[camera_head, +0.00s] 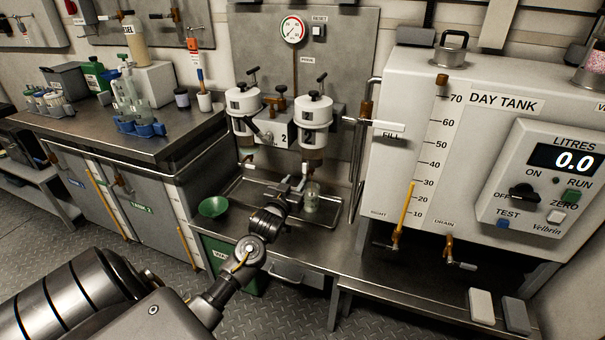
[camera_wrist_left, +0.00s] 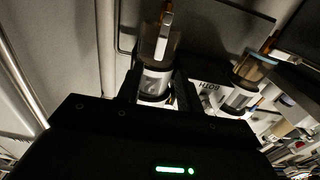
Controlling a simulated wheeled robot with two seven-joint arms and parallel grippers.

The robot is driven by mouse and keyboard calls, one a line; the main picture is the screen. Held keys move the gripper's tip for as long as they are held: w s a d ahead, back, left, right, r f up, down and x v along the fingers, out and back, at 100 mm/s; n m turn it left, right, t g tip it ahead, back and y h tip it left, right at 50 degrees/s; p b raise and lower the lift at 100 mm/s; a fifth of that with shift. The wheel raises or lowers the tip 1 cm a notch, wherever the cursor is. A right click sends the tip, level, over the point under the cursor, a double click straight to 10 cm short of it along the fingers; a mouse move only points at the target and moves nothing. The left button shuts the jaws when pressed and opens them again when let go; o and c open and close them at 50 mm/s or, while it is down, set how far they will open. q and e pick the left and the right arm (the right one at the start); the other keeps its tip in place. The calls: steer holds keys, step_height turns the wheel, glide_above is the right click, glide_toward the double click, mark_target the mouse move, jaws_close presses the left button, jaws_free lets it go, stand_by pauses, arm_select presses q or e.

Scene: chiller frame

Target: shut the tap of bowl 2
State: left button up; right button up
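Two white filter housings stand side by side at the back, the left one (camera_head: 243,103) and the right one (camera_head: 315,112), each with a bowl below. A "2" shows on the plate between them, nearer the right one. My left gripper (camera_head: 294,184) is below the right housing, beside a clear jar (camera_head: 312,199) on the tray. In the left wrist view, its two fingers (camera_wrist_left: 158,90) stand apart. A bowl (camera_wrist_left: 156,82) with a pale tap lever (camera_wrist_left: 163,38) shows beyond and between them. Another bowl (camera_wrist_left: 240,88) is to the right. Whether the fingers touch the tap is unclear. My right gripper is out of view.
The metal tray (camera_head: 250,195) lies under the housings, with a green funnel (camera_head: 213,207) at its left. The white day tank (camera_head: 470,130) stands close on the right, with a drain tap (camera_head: 448,250). A bottle rack (camera_head: 140,126) stands on the left counter.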

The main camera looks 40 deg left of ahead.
mark_target(304, 168)
arm_select(q)
steer(key=x, duration=0.5)
steer(key=shift+w+a+b, duration=0.15)
steer(key=shift+w+b, duration=0.15)
steer(key=shift+w, duration=0.1)
steer(key=shift+w+a, duration=0.25)
steer(key=shift+w, duration=0.4)
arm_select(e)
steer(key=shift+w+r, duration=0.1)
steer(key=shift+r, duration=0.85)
arm_select(q)
steer(key=shift+c, duration=0.5)
jaws_close()
